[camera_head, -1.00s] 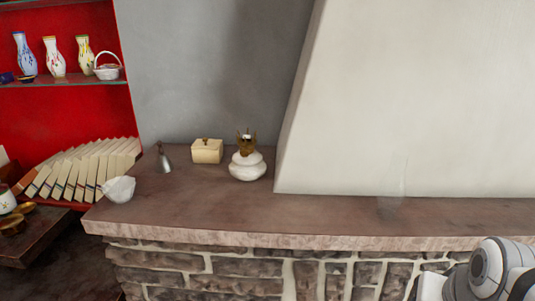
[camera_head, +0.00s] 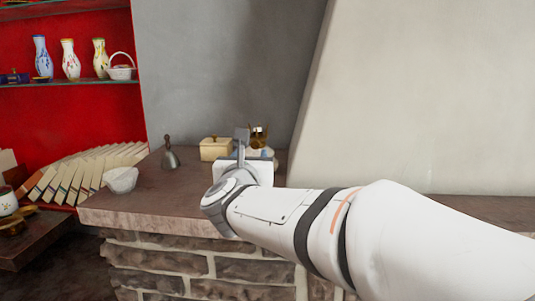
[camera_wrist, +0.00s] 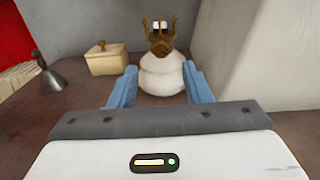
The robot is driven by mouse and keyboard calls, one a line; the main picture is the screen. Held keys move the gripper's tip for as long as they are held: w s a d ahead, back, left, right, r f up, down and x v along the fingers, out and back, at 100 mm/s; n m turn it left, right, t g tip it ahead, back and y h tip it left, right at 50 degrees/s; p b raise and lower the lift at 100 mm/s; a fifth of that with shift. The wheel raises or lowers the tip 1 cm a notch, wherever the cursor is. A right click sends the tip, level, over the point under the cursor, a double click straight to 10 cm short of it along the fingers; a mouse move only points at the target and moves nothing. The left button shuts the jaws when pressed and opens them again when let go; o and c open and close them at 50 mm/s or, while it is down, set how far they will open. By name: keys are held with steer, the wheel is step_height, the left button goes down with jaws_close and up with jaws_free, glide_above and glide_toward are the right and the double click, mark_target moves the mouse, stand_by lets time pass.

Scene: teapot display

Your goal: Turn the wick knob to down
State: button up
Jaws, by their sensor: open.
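The oil lamp has a white rounded body (camera_wrist: 162,76) and a brass burner (camera_wrist: 161,40) with prongs on top, standing upright on the stone ledge. In the wrist view my gripper (camera_wrist: 160,82) is open, with its two blue fingers apart on the left and right in front of the lamp body. I cannot tell whether the fingers reach around the body or stop short of it. In the head view my arm hides most of the lamp, and only the brass burner (camera_head: 259,136) and a little white show. I cannot make out the wick knob clearly.
A cream lidded box (camera_head: 215,149) stands just left of the lamp. A grey bell (camera_head: 169,154) and a white bowl (camera_head: 121,180) are farther left on the ledge (camera_head: 150,203). A pale sloping wall (camera_head: 400,90) rises to the right.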

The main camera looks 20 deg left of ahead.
mark_target(255, 145)
steer(key=p+x, duration=0.2)
steer(key=x, duration=0.5)
steer(key=shift+r, duration=0.1)
steer(key=shift+w+a, duration=0.1)
steer(key=shift+w, duration=0.2)
steer(key=shift+c, duration=0.3)
